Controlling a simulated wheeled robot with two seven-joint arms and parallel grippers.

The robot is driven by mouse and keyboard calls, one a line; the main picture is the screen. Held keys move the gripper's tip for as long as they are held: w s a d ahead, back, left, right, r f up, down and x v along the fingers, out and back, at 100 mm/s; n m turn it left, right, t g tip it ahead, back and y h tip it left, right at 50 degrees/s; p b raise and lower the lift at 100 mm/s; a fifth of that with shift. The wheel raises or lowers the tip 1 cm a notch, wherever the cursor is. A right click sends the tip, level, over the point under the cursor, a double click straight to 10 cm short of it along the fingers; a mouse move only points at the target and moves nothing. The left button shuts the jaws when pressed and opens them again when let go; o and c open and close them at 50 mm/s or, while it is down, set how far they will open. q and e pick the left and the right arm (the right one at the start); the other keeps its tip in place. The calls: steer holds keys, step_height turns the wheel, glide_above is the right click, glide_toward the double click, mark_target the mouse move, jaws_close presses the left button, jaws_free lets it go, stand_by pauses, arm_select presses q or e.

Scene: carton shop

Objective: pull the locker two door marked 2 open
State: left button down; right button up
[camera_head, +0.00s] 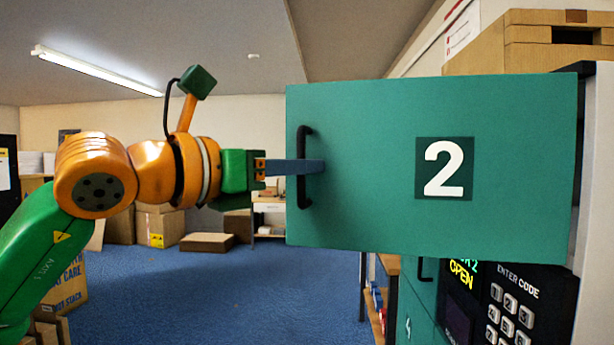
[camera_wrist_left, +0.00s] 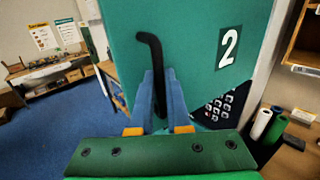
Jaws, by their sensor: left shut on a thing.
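The locker two door (camera_head: 380,110) is a green panel with a white 2 on a dark green square. It stands swung out from the locker front, its handle side toward the left and away from the lockers. Its black bar handle (camera_head: 304,138) is near the left edge. My left gripper (camera_head: 314,167) reaches in from the left, its blue fingers shut on the handle about mid-height. The left wrist view shows the fingers (camera_wrist_left: 160,78) around the bar, with the handle's upper end (camera_wrist_left: 152,48) above them. My right gripper is not in view.
A black keypad panel (camera_head: 511,315) with a lit OPEN display is below the door. Another green door marked 4 (camera_head: 408,328) is lower down. Cardboard boxes (camera_head: 158,224) stand at the back left. Blue floor (camera_head: 250,290) is clear left of the door.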

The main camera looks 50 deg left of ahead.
arm_select(q)
steer(key=shift+s+d+b, duration=0.35)
steer(key=shift+s+d, duration=0.55)
steer(key=shift+s, duration=0.2)
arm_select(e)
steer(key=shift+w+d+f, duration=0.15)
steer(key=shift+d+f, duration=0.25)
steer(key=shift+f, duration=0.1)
arm_select(q)
steer(key=c, duration=1.2)
jaws_free()
steer(key=shift+o, duration=0.2)
steer(key=shift+d, duration=0.15)
steer(key=s+b, duration=0.1)
steer(key=s, duration=0.6)
steer(key=shift+b, duration=0.3)
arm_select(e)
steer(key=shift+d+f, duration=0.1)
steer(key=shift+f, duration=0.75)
